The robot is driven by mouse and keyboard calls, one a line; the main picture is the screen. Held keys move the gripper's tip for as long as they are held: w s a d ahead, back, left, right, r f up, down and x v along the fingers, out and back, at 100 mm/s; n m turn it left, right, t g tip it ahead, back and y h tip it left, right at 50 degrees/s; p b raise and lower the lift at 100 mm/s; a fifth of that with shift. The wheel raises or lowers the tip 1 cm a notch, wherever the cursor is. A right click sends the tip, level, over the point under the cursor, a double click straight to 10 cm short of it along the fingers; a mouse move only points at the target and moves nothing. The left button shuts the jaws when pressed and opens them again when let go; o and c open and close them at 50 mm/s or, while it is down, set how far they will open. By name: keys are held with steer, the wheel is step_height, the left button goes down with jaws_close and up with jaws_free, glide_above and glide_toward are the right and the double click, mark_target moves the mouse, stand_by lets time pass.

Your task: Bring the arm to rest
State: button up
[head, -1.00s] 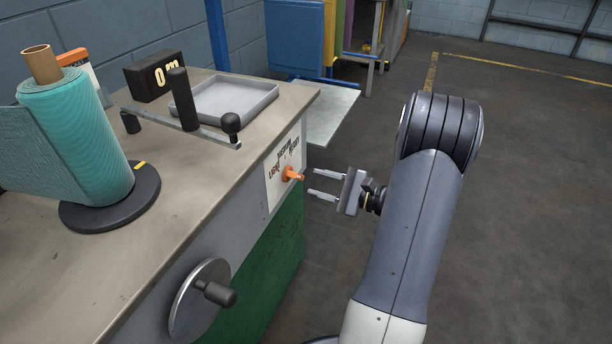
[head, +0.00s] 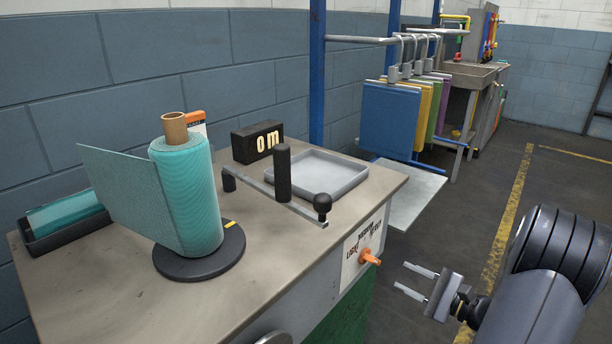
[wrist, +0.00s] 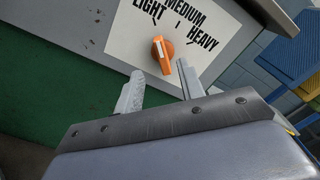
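My gripper (head: 416,281) is open and empty, in the air in front of the bench at the lower right of the head view. Its two fingers point at the orange selector knob (head: 369,257) on the bench's side and stand apart from it in the head view. In the wrist view the orange knob (wrist: 162,52) lies just beyond and between the open fingers (wrist: 160,85). It sits on a white plate (wrist: 125,38) marked LIGHT, MEDIUM and HEAVY. The knob's pointer appears turned toward the MEDIUM side, though this is hard to tell.
The bench (head: 120,300) carries a teal fabric roll (head: 190,195) on a black disc, a grey tray (head: 325,172), a counter reading "0 m" (head: 258,142) and a crank-like bar (head: 283,205). The floor to the right is open.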

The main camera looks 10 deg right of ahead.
mark_target(376, 262)
steer(key=b+x, duration=0.1)
steer(key=x, duration=0.8)
steer(key=shift+b, duration=0.4)
